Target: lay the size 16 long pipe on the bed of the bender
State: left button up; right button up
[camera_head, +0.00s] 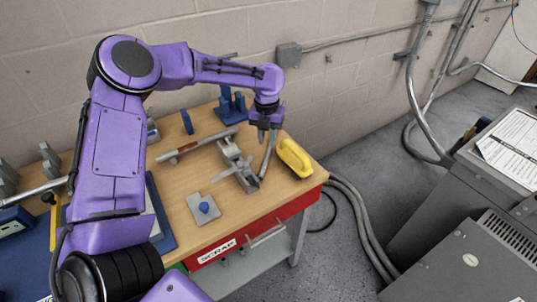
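A grey metal bender (238,169) stands on the wooden workbench, near its right end. A long thin grey pipe (213,139) with a reddish-brown part on it lies slantwise to the left of the bender, its right end close to the bender's back end. I cannot tell whether it touches the bed, nor read its size. My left gripper (264,137) points down just behind and right of the bender. A grey bar (268,155) slants below its fingers beside the bender. The fingers are too small to tell whether they are open or hold the bar. My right gripper is out of view.
A yellow object (295,158) lies at the bench's right edge. A grey plate with a blue knob (204,207) lies in front. Another light pipe (40,190) is at the far left. Blue stands (231,106) are at the back. Grey cabinets (470,262) stand right, across open floor.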

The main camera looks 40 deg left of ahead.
aim_at(267, 156)
pick_arm(q)
jog(key=f, duration=0.2)
jog(key=shift+w+f, duration=0.3)
jog(key=shift+w, duration=0.05)
jog(key=f+p, duration=0.1)
jog(key=f, duration=0.1)
jog(key=s+f, duration=0.1)
jog(key=shift+s+f+p, duration=0.1)
jog(key=shift+f+p, duration=0.25)
jog(key=shift+p, duration=0.05)
jog(key=shift+f, duration=0.25)
jog(key=shift+w+f, duration=0.15)
jog(key=shift+w, duration=0.05)
grip_shut()
jog(key=shift+s, duration=0.1)
